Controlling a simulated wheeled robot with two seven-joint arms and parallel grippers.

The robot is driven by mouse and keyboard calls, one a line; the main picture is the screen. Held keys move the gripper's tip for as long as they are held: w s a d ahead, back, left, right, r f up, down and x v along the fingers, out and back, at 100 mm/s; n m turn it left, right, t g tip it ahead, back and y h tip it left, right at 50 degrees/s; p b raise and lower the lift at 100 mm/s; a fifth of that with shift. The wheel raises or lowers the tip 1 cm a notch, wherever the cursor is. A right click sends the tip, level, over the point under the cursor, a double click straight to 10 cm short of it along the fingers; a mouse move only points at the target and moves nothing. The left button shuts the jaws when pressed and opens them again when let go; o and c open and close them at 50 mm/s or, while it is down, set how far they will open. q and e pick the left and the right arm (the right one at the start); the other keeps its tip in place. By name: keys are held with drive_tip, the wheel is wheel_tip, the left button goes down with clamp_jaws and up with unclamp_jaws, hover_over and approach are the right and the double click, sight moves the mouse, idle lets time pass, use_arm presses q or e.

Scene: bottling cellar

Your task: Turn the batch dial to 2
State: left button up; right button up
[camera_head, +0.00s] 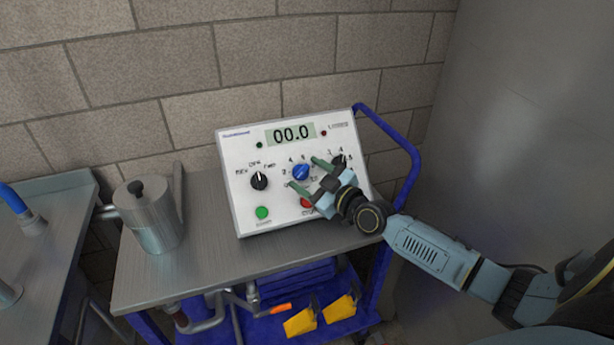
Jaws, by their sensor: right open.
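A white control panel (241,200) stands on a metal cart and its display (290,134) reads 00.0. A blue dial (301,172) with small numbers around it sits mid-panel. A black dial (259,181) is to its left, with small lettering around it. Another black dial (339,160) is to its right, partly behind my gripper. I cannot read which one is labelled batch. My right gripper (304,174) is open, its two green fingertips on either side of the blue dial; I cannot tell whether they touch it. My left gripper is not in view.
A green button (262,213) and a red button (306,203), partly covered by my gripper, are low on the panel. A metal jug (150,222) stands left on the cart top (205,262). The cart's blue handle (405,145) rises at right. Yellow objects (300,322) lie below.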

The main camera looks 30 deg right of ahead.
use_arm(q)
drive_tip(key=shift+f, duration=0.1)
use_arm(e)
drive_tip(key=shift+w+a, duration=0.1)
drive_tip(key=shift+w, duration=0.35)
